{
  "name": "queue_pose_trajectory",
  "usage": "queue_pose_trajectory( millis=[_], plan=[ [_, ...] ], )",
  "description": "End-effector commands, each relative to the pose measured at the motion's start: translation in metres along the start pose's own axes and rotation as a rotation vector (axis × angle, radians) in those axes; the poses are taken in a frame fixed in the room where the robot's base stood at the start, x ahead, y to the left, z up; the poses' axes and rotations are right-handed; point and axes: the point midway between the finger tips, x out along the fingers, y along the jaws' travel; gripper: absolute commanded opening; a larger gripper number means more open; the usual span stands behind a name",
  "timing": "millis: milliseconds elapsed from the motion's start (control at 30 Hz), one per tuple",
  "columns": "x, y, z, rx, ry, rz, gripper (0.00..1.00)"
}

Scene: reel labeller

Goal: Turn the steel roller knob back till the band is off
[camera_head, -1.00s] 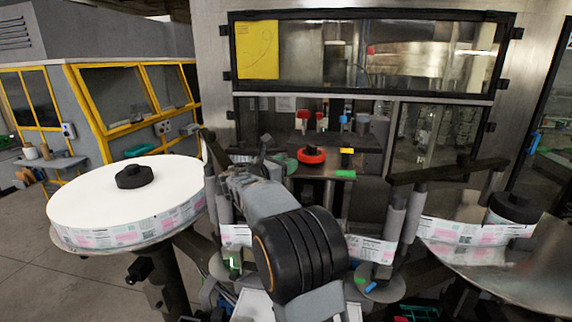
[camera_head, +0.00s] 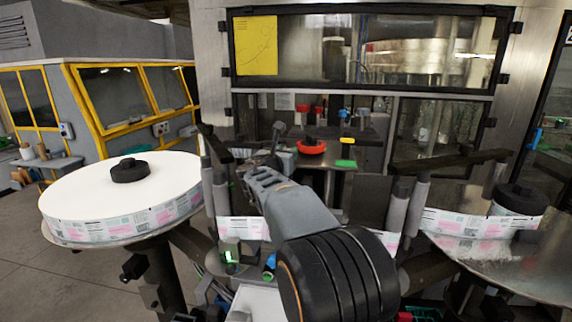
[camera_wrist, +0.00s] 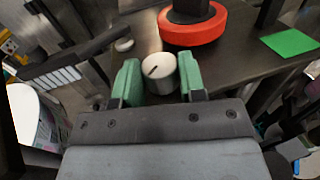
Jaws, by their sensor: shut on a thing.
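The steel roller knob (camera_wrist: 162,68) is a short pale metal cylinder with a dark line on its top face, seen in the wrist view. My gripper (camera_wrist: 159,78) has its two green fingers on either side of the knob, shut on it. In the head view my arm reaches toward the machine, and the knob cannot be made out there. I cannot tell for sure which part is the band. A printed label strip (camera_head: 254,228) runs behind my arm and is partly hidden by it.
A red ring with a black hub (camera_head: 311,148) stands just beyond the knob, with a green pad (camera_head: 346,163) to its right. A large white label reel (camera_head: 85,185) is at left, a smaller reel (camera_head: 470,226) at right. A dark bar (camera_wrist: 80,55) lies left of the fingers.

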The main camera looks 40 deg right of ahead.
Motion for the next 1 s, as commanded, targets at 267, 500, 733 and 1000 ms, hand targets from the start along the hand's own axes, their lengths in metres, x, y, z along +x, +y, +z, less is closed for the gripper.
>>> queue_pose_trajectory(
  millis=[267, 500, 733, 1000],
  plan=[
    [0.0011, -0.0076, -0.0072, 0.004, -0.004, 0.254, 0.14],
    [0.0028, -0.0105, -0.0060, 0.003, -0.004, 0.457, 0.14],
    [0.0045, -0.0119, -0.0040, 0.001, 0.001, 0.607, 0.14],
    [0.0048, -0.0122, -0.0016, 0.000, 0.001, 0.711, 0.14]
  ],
)
